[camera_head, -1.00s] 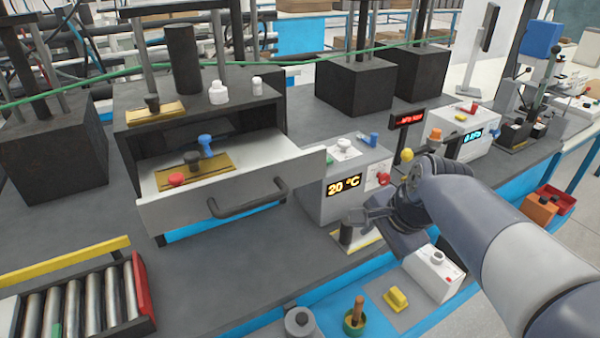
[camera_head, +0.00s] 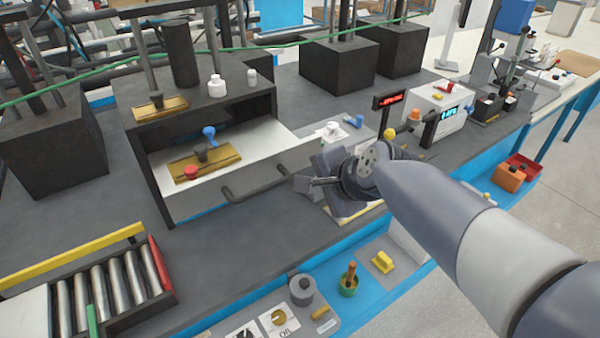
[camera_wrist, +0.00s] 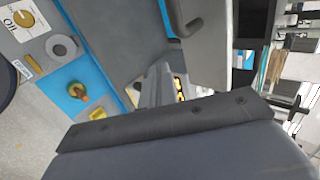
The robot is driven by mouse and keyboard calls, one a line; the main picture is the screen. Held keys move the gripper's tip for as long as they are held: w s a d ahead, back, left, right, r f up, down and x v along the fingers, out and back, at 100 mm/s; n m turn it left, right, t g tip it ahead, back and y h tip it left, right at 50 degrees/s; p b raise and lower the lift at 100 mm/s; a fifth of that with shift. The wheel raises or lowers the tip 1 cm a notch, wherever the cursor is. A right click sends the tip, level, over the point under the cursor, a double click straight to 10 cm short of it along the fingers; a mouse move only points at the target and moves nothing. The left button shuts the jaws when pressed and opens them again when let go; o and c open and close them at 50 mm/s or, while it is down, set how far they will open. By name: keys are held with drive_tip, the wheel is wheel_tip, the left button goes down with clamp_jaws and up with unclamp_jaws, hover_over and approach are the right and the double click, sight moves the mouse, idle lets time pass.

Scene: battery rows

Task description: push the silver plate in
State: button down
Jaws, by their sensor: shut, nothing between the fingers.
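The silver plate (camera_head: 300,153) is the pale front of a drawer that stands out of a dark cabinet (camera_head: 150,185). A dark bar handle (camera_head: 255,191) is on its front. My gripper (camera_head: 302,184) is shut and empty at the right end of the handle, in front of the plate's right part. The wrist view shows the plate (camera_wrist: 210,42) and its handle (camera_wrist: 188,27) beyond my fingers (camera_wrist: 160,82). I cannot tell whether the fingers touch the plate. My wrist and arm hide part of the plate's right side and the box behind.
A gold plate with red, dark and blue knobs (camera_head: 206,165) sits in the drawer. Bottles (camera_head: 217,86) stand on the cabinet. A roller tray (camera_head: 110,290) is at the front left.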

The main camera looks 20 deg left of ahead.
drive_tip(key=w+a+f+p, duration=0.1)
drive_tip(key=w+a, duration=0.2)
drive_tip(key=a, duration=0.1)
drive_tip(key=shift+w+a+f, duration=0.2)
drive_tip(key=shift+w+f, duration=0.1)
drive_tip(key=shift+w, duration=0.1)
